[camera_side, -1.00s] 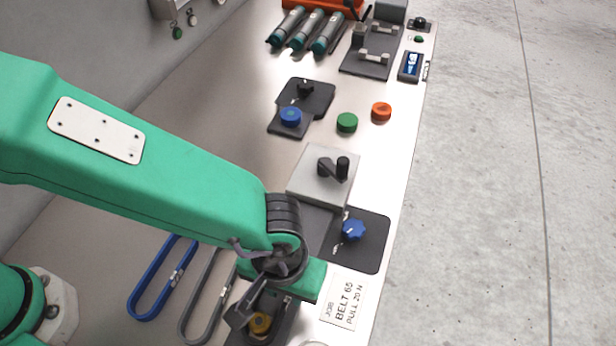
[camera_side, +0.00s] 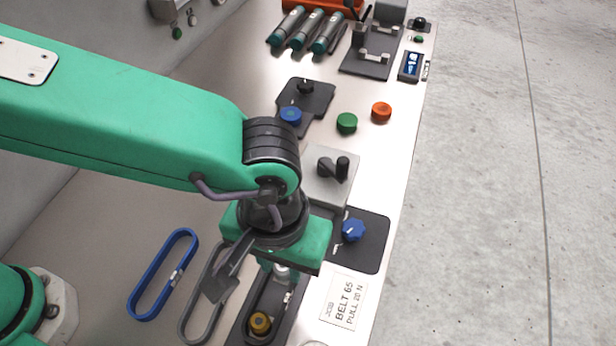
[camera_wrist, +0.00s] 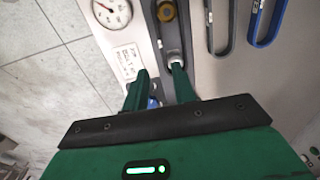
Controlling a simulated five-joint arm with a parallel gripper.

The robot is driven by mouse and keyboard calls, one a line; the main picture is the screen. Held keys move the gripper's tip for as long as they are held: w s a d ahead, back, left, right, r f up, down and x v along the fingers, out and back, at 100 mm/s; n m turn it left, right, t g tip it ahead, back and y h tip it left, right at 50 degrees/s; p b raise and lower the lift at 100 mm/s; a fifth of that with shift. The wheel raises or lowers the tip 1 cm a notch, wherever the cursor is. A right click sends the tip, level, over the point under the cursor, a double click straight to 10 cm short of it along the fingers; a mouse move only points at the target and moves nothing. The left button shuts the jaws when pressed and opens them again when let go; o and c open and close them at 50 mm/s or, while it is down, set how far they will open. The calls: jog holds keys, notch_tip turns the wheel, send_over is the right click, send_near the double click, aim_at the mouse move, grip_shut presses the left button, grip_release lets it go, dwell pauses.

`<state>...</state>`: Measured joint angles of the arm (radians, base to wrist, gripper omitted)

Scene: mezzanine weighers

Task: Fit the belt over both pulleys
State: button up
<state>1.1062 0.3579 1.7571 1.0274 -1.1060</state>
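Two belts lie flat on the bench: a blue loop (camera_side: 139,312) and a grey loop (camera_side: 187,322). Both show at the top right of the wrist view, grey (camera_wrist: 209,30) and blue (camera_wrist: 252,30). A dark plate (camera_side: 238,336) carries a brass pulley (camera_side: 260,323) and a silver-topped pulley (camera_side: 281,270); the wrist view shows the brass one (camera_wrist: 166,11) and the silver one (camera_wrist: 177,61). My gripper (camera_wrist: 160,70) is open with nothing visible between its fingers. Its right finger is close to the silver pulley in that view; contact cannot be told.
A placard (camera_side: 345,302) reads BELT 65, PULL 20 N. A blue knob (camera_side: 353,230) on a dark plate and a grey block with a crank (camera_side: 330,170) stand beyond the gripper. A round gauge (camera_wrist: 112,12) is at the wrist view's top left. Green (camera_side: 347,123) and orange (camera_side: 381,111) discs lie farther back.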

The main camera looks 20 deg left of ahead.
dwell(0.4)
jog(key=w+a+r+t+h, duration=0.1)
jog(key=w+a+r, duration=0.3)
jog(key=a, duration=0.5)
jog(key=w+a+r+t, duration=0.1)
jog(key=w+a+r, duration=0.4)
jog(key=a, duration=0.5)
jog(key=s+a+t, duration=0.1)
jog(key=s+a, duration=0.2)
jog(key=a, duration=0.7)
jog(key=s+a+r+t+y, duration=0.1)
jog(key=s+a, duration=0.3)
jog(key=a, duration=0.7)
jog(key=shift+a+r+t, duration=0.15)
jog(key=shift+a+t, duration=0.1)
jog(key=shift+t, duration=0.55)
